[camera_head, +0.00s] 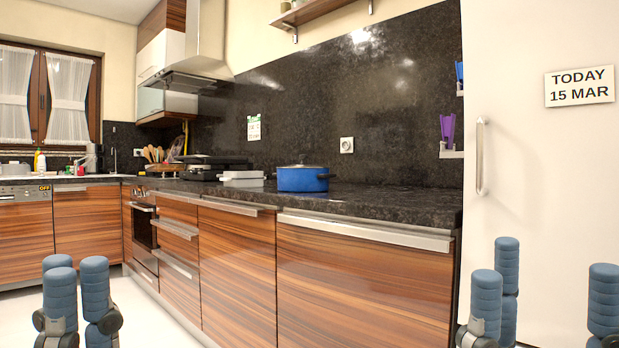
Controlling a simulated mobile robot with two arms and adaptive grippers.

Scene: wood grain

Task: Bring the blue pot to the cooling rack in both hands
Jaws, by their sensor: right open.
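The blue pot (303,179) stands upright on the dark stone counter, with a lid and dark side handles. I cannot make out a cooling rack for certain. My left gripper (77,275) is at the lower left, with its blue-grey fingers pointing up, well below and left of the pot. Its fingers look close together, but the angle does not show whether it is open. My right gripper (547,270) is at the lower right, open and empty, its fingers wide apart. Both grippers are apart from the pot.
The counter (388,201) is clear right of the pot. Left of it lie a pale flat stack (242,177) and a black appliance (212,164). Wooden cabinets (363,292) stand below. A tall pale door (545,165) with a handle (481,156) borders the counter at right.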

